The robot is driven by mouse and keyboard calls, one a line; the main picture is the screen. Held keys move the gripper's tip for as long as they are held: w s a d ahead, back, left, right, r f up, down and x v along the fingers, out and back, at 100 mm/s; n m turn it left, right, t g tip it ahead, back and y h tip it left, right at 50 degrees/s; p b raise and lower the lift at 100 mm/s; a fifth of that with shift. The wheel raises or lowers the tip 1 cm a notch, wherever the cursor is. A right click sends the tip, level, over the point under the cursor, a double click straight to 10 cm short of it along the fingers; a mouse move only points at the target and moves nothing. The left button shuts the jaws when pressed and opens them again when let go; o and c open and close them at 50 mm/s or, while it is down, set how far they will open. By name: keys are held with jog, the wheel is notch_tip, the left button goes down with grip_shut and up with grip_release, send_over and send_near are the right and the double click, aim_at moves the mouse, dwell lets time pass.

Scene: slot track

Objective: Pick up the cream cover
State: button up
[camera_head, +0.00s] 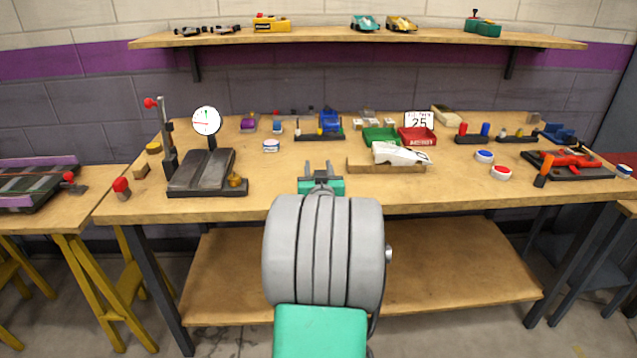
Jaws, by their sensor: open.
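A cream, elongated block-like piece (447,115) lies at the back right of the bench, behind the number card; it looks like the cream cover. A white car-shaped shell (400,154) sits on a tan tray (372,168) nearer the front, and I cannot rule out that it is the cover. My gripper (319,165) is open and empty over the bench's front middle. It is left of the tan tray and apart from the cream piece, which is farther back and to the right.
A dial gauge stand (203,172) is at left, a red-topped fixture (568,162) at right. Round buttons (484,156) lie between. A shelf (350,38) with toy cars hangs above.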

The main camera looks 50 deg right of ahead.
jog(key=shift+w+d, duration=0.35)
jog(key=shift+c, duration=0.4)
grip_shut()
